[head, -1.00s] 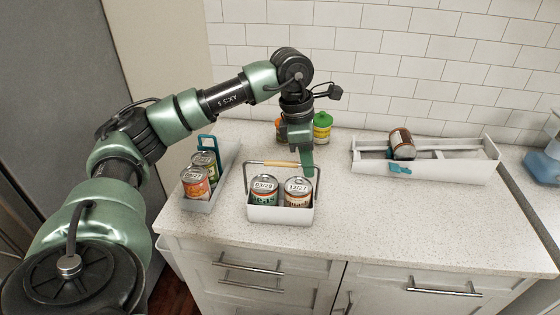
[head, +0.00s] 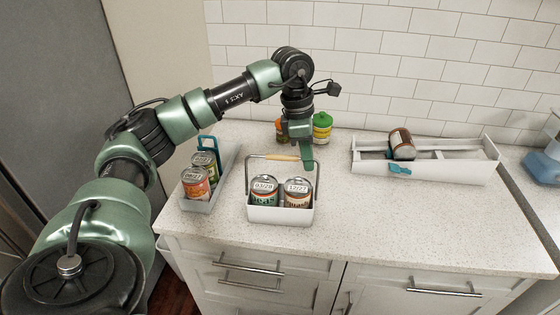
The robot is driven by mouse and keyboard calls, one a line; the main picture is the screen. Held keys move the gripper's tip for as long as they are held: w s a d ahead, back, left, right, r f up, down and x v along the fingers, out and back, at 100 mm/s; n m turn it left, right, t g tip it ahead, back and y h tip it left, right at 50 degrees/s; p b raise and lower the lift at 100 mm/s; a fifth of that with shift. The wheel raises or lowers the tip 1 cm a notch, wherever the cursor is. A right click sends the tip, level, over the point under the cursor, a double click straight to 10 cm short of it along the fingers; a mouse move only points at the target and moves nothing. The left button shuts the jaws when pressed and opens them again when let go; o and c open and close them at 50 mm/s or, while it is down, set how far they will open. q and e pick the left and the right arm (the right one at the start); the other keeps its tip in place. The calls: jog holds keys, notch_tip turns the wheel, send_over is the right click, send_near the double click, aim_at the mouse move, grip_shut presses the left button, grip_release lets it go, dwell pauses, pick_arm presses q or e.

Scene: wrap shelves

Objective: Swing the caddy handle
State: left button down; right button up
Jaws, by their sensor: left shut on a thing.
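The white caddy (head: 281,215) stands on the counter in the middle of the head view. It holds two cans, a green-labelled one (head: 264,198) and a brown-labelled one (head: 297,200). Its grey handle with a wooden grip (head: 281,157) stands up over the cans. My left gripper (head: 306,158) points down at the right end of the handle and is shut on it. The exact finger contact is small and partly hidden. My right gripper is not in view.
A grey caddy (head: 203,203) with cans and a blue handle stands close on the left. Bottles with orange (head: 281,127) and green (head: 322,127) tops stand behind my gripper. A long white tray (head: 450,172) with a can (head: 402,145) lies at right. The front right counter is clear.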

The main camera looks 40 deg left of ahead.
pick_arm(q)
jog(key=shift+w+a+f, duration=0.3)
jog(key=shift+w+a, duration=0.1)
jog(key=shift+w, duration=0.2)
jog(key=shift+w+a+f, duration=0.25)
jog(key=shift+w+a, duration=0.15)
jog(key=shift+w, duration=0.15)
jog(key=shift+w+a+f+b, duration=0.15)
jog(key=shift+w+a+f, duration=0.2)
jog(key=shift+w+f, duration=0.15)
jog(key=shift+w+a+f+b, duration=0.15)
jog(key=shift+w+a+f, duration=0.2)
jog(key=shift+f, duration=0.2)
jog(key=shift+w, duration=0.1)
jog(key=shift+w+a+f, duration=0.2)
jog(key=shift+w+f, duration=0.1)
jog(key=shift+f, duration=0.2)
jog(key=c, duration=1.7)
grip_release()
